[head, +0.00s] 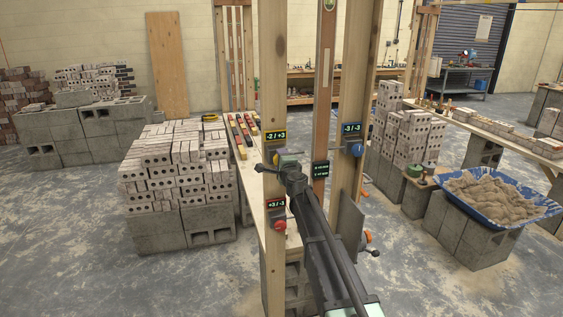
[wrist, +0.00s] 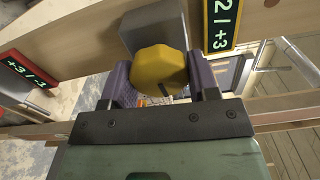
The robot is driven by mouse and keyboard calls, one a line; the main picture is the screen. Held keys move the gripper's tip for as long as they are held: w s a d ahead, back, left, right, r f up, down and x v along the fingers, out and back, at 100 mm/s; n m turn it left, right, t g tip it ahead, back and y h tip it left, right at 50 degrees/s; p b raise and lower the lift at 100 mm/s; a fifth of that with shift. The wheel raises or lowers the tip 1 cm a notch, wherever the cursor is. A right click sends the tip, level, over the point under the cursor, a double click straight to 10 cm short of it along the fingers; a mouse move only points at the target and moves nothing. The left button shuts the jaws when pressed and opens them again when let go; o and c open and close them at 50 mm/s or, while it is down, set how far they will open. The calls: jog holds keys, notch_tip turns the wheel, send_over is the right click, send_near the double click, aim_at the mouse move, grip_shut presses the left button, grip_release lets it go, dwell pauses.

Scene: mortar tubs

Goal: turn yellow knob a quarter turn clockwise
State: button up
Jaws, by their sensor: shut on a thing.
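The yellow knob (wrist: 158,66) sits on a grey block on a wooden post in the wrist view. My gripper (wrist: 160,80) has one dark finger on each side of it and is shut on it. A short dark mark shows on the knob's lower edge. In the head view my gripper (head: 280,164) reaches the left post just below a yellow-framed display (head: 276,135) reading -2 / +3. The knob is largely hidden there by the gripper.
A red knob (head: 279,225) sits lower on the same post, under a red display (head: 276,204). A blue knob (head: 357,150) is on the right post (head: 350,215). A dark display (head: 320,170) hangs between the posts. Stacked bricks (head: 175,165) stand left.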

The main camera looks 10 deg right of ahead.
jog(key=shift+m, duration=0.5)
jog(key=o, duration=0.9)
jog(key=s, duration=0.7)
jog(key=s+d, duration=0.1)
jog(key=s, duration=0.2)
jog(key=shift+s, duration=0.4)
